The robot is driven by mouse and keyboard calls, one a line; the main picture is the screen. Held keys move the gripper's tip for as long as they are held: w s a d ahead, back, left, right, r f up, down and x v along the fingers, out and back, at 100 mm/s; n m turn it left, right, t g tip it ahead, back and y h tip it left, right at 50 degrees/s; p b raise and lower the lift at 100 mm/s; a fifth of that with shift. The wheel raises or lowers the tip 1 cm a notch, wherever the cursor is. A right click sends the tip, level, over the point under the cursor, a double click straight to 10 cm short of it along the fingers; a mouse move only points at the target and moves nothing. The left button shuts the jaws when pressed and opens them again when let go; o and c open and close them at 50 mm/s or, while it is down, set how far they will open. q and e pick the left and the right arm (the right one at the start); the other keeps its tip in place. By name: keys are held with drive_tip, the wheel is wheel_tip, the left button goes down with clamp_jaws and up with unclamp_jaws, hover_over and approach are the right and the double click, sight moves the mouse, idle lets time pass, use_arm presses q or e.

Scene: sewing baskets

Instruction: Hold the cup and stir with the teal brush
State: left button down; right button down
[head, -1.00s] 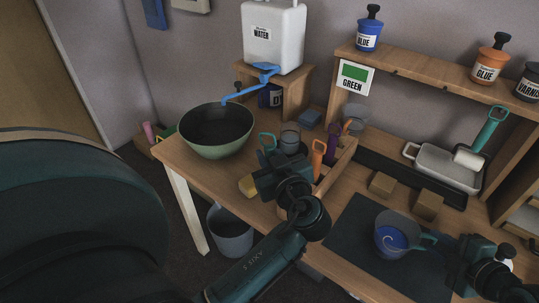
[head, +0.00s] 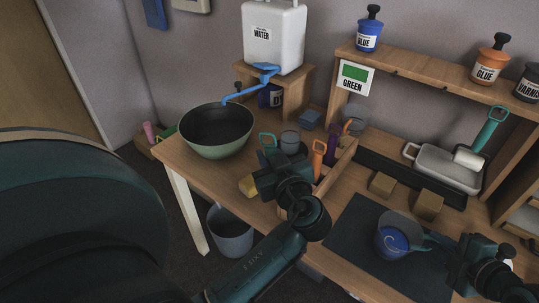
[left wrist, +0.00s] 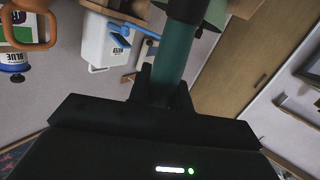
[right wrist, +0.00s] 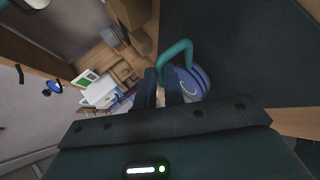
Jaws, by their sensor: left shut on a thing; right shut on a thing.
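The cup (head: 393,238), grey-blue with blue paint and a pale swirl, is over the dark mat and looks tilted. My right gripper (head: 450,250) is shut on the cup's teal handle (head: 432,240). In the right wrist view the handle (right wrist: 176,50) loops over the fingers, with the cup (right wrist: 190,83) behind.
A green bowl (head: 216,150) stands at the table's left end below the water tank tap (head: 262,75). An orange-handled tool (head: 318,155) and a purple one (head: 332,145) stand right of my left gripper. Wooden blocks (head: 428,205) and a paint tray (head: 445,170) lie behind the mat (head: 350,235).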

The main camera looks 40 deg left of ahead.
use_arm(q)
drive_tip(key=w+d+r+m+t+h, duration=0.25)
drive_tip(key=d+m+h, duration=0.2)
drive_tip(key=d, duration=0.55)
drive_tip(key=w+d+r+m+t+h, duration=0.1)
drive_tip(key=w+d+m+t+h, duration=0.35)
drive_tip(key=d, duration=0.55)
drive_tip(key=w+d+r+m+t+h, duration=0.2)
drive_tip(key=d+m+h, duration=0.25)
drive_tip(key=d, duration=0.55)
wheel_tip(320, 180, down, 11)
drive_tip(key=shift+f, duration=0.2)
drive_tip(key=shift+w+h, duration=0.1)
drive_tip(key=shift+h, duration=0.15)
